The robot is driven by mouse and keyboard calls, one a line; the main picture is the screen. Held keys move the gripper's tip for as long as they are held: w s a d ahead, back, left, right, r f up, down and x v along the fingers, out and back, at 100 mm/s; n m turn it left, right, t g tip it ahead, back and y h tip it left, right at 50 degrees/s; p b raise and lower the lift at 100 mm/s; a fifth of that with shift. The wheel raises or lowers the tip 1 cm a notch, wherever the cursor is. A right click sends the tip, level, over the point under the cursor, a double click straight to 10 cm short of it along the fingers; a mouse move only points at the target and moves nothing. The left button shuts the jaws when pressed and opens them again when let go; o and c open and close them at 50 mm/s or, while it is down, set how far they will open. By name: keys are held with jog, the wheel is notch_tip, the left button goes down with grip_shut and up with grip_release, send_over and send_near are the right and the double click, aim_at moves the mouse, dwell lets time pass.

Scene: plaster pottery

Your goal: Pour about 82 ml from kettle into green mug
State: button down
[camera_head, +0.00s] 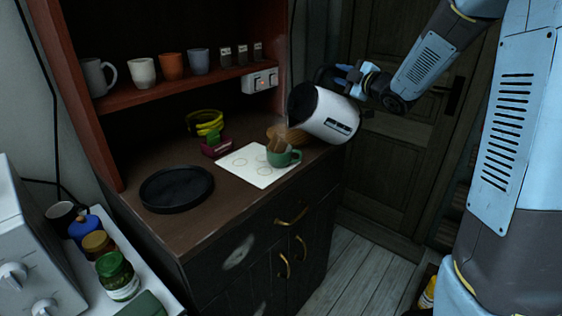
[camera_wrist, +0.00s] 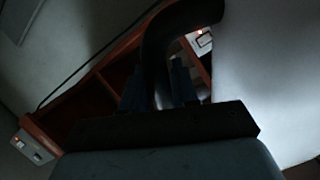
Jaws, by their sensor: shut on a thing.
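The white kettle (camera_head: 322,113) is held tilted in the air, its dark end facing left, above and to the right of the green mug. My gripper (camera_head: 355,78) is shut on the kettle's dark handle. The handle (camera_wrist: 175,35) and the kettle's pale body (camera_wrist: 265,80) fill much of the wrist view. The green mug (camera_head: 281,156) stands upright on a white sheet (camera_head: 255,173) on the wooden counter. Something brownish shows at the mug's top, but I cannot tell whether it is liquid, steam or a thing behind.
A black round tray (camera_head: 177,189) lies on the counter at left. Yellow-green rings (camera_head: 205,123) and a dark red block (camera_head: 216,147) sit behind the sheet. Several cups, among them an orange cup (camera_head: 171,66), stand on the shelf above. Jars (camera_head: 117,275) stand at lower left.

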jog(key=shift+w+d+m+b, duration=0.3)
jog(key=shift+w+d+m, duration=0.15)
jog(key=shift+d+m, duration=0.25)
jog(key=shift+w+d+f+m, duration=0.25)
jog(key=shift+d+f+m, duration=0.1)
jog(key=shift+m, duration=0.35)
jog(key=shift+w+d+f+m+b, duration=0.55)
jog(key=shift+d+f+m+b, duration=0.15)
jog(key=shift+m, duration=0.4)
jog(key=shift+w+d+f+m, duration=0.4)
jog(key=shift+d+f+m, duration=0.15)
jog(key=shift+f+m, duration=0.15)
notch_tip(320, 180, down, 7)
jog(key=w+d+m+b, duration=0.1)
jog(key=d+m+b, duration=0.1)
jog(key=m, duration=0.4)
jog(key=shift+w+d+b, duration=0.15)
jog(key=shift+w+b, duration=0.2)
jog(key=shift+b, duration=0.05)
